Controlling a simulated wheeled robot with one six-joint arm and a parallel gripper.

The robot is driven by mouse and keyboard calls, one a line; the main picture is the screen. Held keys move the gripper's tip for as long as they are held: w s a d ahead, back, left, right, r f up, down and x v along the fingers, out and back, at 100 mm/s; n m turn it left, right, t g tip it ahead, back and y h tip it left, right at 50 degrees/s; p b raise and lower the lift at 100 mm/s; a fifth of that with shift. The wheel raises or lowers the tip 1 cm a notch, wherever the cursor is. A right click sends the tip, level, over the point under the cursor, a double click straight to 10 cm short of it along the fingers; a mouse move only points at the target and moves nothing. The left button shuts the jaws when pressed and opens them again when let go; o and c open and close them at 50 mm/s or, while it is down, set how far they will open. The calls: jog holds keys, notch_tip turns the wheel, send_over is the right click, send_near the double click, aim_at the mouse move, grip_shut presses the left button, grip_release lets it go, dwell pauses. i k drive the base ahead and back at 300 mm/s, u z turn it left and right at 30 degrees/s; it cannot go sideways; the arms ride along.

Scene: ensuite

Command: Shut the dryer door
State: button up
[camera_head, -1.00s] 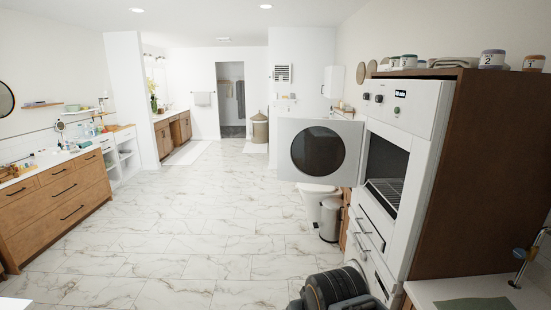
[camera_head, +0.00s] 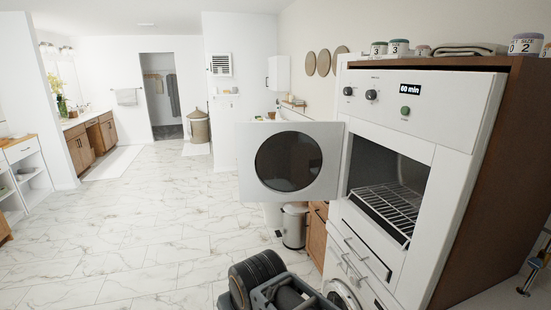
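The dryer (camera_head: 421,114) is a white unit in a brown cabinet on the right, with knobs, a green button and a "60 min" display. Its door (camera_head: 249,181) is white with a dark round window and stands wide open, swung out to the left from the left edge of the opening. A wire rack (camera_head: 390,204) shows inside the dryer. Part of my arm, dark and bulky, shows at the bottom centre, below and in front of the door and apart from it. My gripper's fingertips cannot be made out.
A grey bin (camera_head: 294,226) stands on the floor behind the open door. Jars (camera_head: 398,48) and folded cloth (camera_head: 470,49) lie on top of the cabinet. Drawers with handles (camera_head: 357,253) sit below the dryer. The marble floor (camera_head: 150,235) to the left is clear.

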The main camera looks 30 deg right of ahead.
aim_at(278, 161)
jog(key=i, duration=3.75)
jog(key=z, duration=4.1)
